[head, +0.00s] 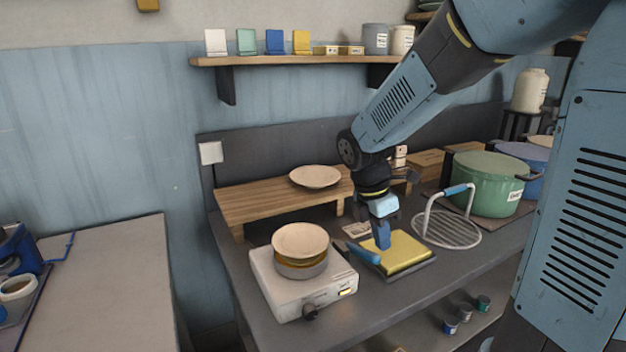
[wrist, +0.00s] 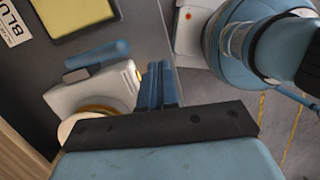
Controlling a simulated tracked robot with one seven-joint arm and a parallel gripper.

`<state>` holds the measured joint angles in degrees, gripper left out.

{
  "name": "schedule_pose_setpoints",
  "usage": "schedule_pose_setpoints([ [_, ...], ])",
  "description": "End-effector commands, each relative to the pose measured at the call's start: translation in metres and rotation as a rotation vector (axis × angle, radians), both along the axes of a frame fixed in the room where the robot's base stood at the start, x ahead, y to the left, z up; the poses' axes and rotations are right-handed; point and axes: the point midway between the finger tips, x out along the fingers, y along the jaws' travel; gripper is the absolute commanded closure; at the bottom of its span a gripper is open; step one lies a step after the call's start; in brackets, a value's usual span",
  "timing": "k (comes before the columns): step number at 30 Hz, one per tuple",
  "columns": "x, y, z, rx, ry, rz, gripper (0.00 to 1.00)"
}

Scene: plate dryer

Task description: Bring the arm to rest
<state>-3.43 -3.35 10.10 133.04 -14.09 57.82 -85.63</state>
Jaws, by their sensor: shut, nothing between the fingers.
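My gripper (head: 383,240) points down over the counter, its blue fingers shut and empty. In the head view the fingertips overlap the left edge of a yellow pad (head: 405,252) on a dark tray; I cannot tell whether they touch it. In the wrist view the shut fingers (wrist: 159,85) show with nothing between them. A beige plate (head: 300,240) sits on a pan on the white hot plate (head: 290,290), left of my gripper. Another beige plate (head: 315,176) lies on the wooden rack (head: 265,200) behind.
A blue handle (head: 363,253) lies beside the yellow pad. A round wire rack with a blue-gripped handle (head: 455,230) and a green pot (head: 488,183) stand right of my gripper. A wall shelf (head: 290,60) holds cards and jars. The counter's front left corner is close to the hot plate.

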Motion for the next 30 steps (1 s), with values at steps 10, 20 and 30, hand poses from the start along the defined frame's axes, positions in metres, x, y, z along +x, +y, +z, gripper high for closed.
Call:
schedule_pose_setpoints([
  [10,-0.039,-0.019,0.056,0.099,-0.295,-0.614,1.0],
  [20,-0.083,-0.034,0.098,0.296,-0.512,-1.232,1.0],
  [30,-0.121,-0.042,0.123,0.525,-0.601,-1.733,1.0],
])
